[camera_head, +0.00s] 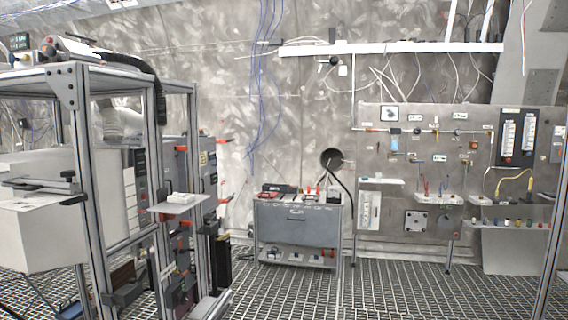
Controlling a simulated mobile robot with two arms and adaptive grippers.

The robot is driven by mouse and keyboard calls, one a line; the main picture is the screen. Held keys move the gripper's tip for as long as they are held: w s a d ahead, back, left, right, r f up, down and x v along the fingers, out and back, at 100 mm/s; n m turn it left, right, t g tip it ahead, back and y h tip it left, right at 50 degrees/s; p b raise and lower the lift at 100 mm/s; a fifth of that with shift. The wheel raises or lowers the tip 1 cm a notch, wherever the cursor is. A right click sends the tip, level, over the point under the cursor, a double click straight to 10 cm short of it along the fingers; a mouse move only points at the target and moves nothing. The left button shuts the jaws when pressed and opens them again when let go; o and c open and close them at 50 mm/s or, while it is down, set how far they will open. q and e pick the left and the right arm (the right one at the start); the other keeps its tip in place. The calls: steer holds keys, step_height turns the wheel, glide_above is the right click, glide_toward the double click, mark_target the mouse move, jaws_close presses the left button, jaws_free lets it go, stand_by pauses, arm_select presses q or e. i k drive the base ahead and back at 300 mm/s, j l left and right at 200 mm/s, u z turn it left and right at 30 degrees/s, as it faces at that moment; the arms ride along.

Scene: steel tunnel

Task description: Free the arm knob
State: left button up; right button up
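I cannot identify the arm knob for certain. A small dark round part (333,60) is on the back wall below a white rail, too small to tell whether it is a knob. A red button-like part (48,40) sits on top of the aluminium-profile frame (157,150) at the left, among dark equipment. Small coloured parts line a shelf (510,224) on the panel at the right; their shapes are too small to read. Neither of my grippers shows in the head view.
The frame with a large white box (45,225) fills the left side. A grey cart (297,224) stands by the back wall. A steel panel (400,215) with cables and fittings stands at the right. The grated floor (330,292) is open in the middle. Blue cables (265,80) hang behind.

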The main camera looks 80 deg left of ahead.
mark_target(69, 175)
steer(key=u, duration=4.05)
